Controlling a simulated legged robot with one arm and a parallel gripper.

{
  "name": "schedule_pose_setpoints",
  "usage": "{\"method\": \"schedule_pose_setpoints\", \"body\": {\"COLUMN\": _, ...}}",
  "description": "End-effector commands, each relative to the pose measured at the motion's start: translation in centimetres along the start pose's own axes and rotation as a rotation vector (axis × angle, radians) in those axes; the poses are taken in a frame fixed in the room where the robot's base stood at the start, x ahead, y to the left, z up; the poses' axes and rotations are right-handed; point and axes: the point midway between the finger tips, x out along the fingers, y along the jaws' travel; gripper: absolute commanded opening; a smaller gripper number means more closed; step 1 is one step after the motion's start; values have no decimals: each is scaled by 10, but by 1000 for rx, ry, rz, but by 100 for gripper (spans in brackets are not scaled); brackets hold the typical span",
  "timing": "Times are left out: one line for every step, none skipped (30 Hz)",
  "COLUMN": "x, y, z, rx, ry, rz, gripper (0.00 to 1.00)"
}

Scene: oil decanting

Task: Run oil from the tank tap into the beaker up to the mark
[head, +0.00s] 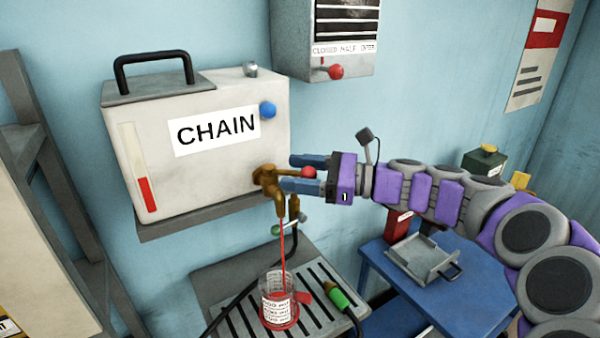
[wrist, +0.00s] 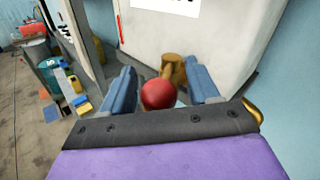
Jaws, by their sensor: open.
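The white oil tank (head: 215,175) labelled CHAIN sits on a wall shelf, with a red level in its sight strip. Its brass tap (head: 268,180) has a lever with a red knob (head: 309,172). Red oil (head: 284,245) runs from the spout into the clear beaker (head: 278,305) on the slatted drip tray. In the wrist view, the red knob (wrist: 159,94) sits between the open fingers.
The drip tray (head: 206,285) also carries a green-and-brown nozzle (head: 338,294) on a black hose. A blue table (head: 385,262) with a metal tray (head: 425,258) stands to the right. A wall box (head: 330,40) with a red-knobbed lever hangs above.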

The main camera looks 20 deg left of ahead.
Motion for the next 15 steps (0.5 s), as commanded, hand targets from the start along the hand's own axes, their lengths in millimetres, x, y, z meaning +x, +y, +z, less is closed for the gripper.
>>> {"method": "schedule_pose_setpoints", "body": {"x": 0, "y": 0, "z": 0, "rx": 0, "ry": 0, "rz": 0, "gripper": 59}}
{"method": "schedule_pose_setpoints", "body": {"x": 0, "y": 0, "z": 0, "rx": 0, "ry": 0, "rz": 0, "gripper": 56}}
{"method": "schedule_pose_setpoints", "body": {"x": 0, "y": 0, "z": 0, "rx": 0, "ry": 0, "rz": 0, "gripper": 53}}
{"method": "schedule_pose_setpoints", "body": {"x": 0, "y": 0, "z": 0, "rx": 0, "ry": 0, "rz": 0, "gripper": 50}}
{"method": "schedule_pose_setpoints", "body": {"x": 0, "y": 0, "z": 0, "rx": 0, "ry": 0, "rz": 0, "gripper": 47}}
{"method": "schedule_pose_setpoints", "body": {"x": 0, "y": 0, "z": 0, "rx": 0, "ry": 0, "rz": 0, "gripper": 43}}
{"method": "schedule_pose_setpoints", "body": {"x": 0, "y": 0, "z": 0, "rx": 0, "ry": 0, "rz": 0, "gripper": 40}}
{"method": "schedule_pose_setpoints", "body": {"x": 0, "y": 0, "z": 0, "rx": 0, "ry": 0, "rz": 0, "gripper": 37}}
{"method": "schedule_pose_setpoints", "body": {"x": 0, "y": 0, "z": 0, "rx": 0, "ry": 0, "rz": 0, "gripper": 34}}
{"method": "schedule_pose_setpoints", "body": {"x": 0, "y": 0, "z": 0, "rx": 0, "ry": 1, "rz": 0, "gripper": 31}}
{"method": "schedule_pose_setpoints", "body": {"x": 0, "y": 0, "z": 0, "rx": 0, "ry": 1, "rz": 0, "gripper": 28}}
{"method": "schedule_pose_setpoints", "body": {"x": 0, "y": 0, "z": 0, "rx": 0, "ry": 1, "rz": 0, "gripper": 24}}
{"method": "schedule_pose_setpoints", "body": {"x": 0, "y": 0, "z": 0, "rx": 0, "ry": 1, "rz": 0, "gripper": 21}}
{"method": "schedule_pose_setpoints", "body": {"x": 0, "y": 0, "z": 0, "rx": 0, "ry": 1, "rz": 0, "gripper": 18}}
{"method": "schedule_pose_setpoints", "body": {"x": 1, "y": 0, "z": 0, "rx": 0, "ry": 1, "rz": 0, "gripper": 14}}
